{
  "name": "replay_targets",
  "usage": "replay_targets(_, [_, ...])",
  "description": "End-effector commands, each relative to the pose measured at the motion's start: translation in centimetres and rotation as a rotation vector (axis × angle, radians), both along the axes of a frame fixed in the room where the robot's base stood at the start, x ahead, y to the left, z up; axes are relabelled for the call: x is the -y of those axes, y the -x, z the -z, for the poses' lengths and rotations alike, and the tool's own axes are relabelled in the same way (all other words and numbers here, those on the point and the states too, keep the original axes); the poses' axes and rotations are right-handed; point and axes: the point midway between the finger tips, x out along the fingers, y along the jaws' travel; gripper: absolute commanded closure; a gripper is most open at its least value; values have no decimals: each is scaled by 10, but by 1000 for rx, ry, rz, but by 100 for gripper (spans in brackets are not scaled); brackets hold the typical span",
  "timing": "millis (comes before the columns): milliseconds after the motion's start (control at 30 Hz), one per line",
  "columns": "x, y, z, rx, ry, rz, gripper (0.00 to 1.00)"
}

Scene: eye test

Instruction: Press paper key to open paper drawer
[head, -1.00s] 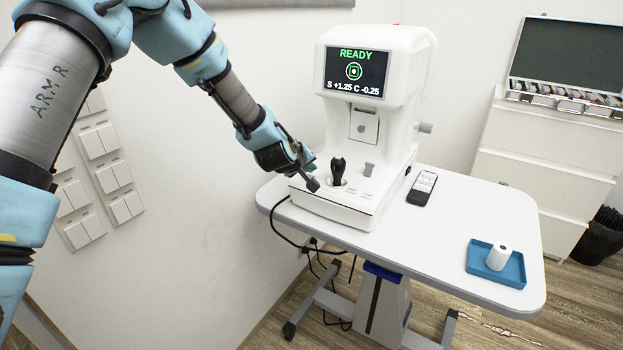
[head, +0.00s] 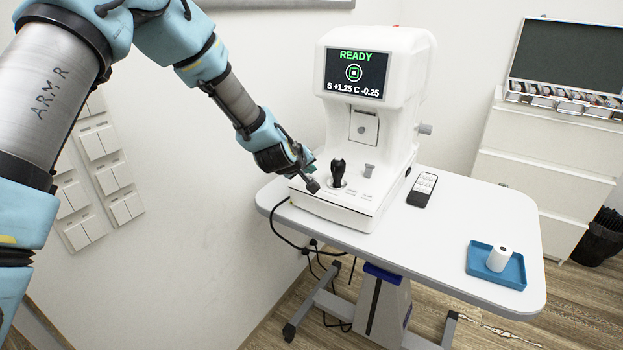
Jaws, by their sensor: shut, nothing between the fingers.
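The white eye-test machine (head: 391,155) stands on the white table. Its screen (head: 356,73) reads READY with a green ring and S +1.25 C -0.25. A black joystick (head: 338,173) and a small grey knob (head: 369,170) rise from its base. Small key labels on the base are too small to read, so I cannot tell which is the paper key. My gripper (head: 313,186) is shut and empty, its tip at the left front of the base, left of the joystick. I cannot tell whether it touches the base. The gripper hides that corner. No open paper drawer shows.
The table (head: 440,248) has free room at its middle and right. A remote (head: 422,189) lies right of the machine. A blue tray (head: 515,272) holds a white paper roll (head: 499,257). Black cables (head: 290,238) hang at the table's left edge. A wall stands at left.

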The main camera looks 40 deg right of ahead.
Motion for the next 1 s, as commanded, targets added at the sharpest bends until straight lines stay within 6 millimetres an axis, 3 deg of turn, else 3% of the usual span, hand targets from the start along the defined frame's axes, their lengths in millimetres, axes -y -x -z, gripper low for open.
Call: replay_targets(1000, [1, 0, 9, 0, 0, 0, 100])
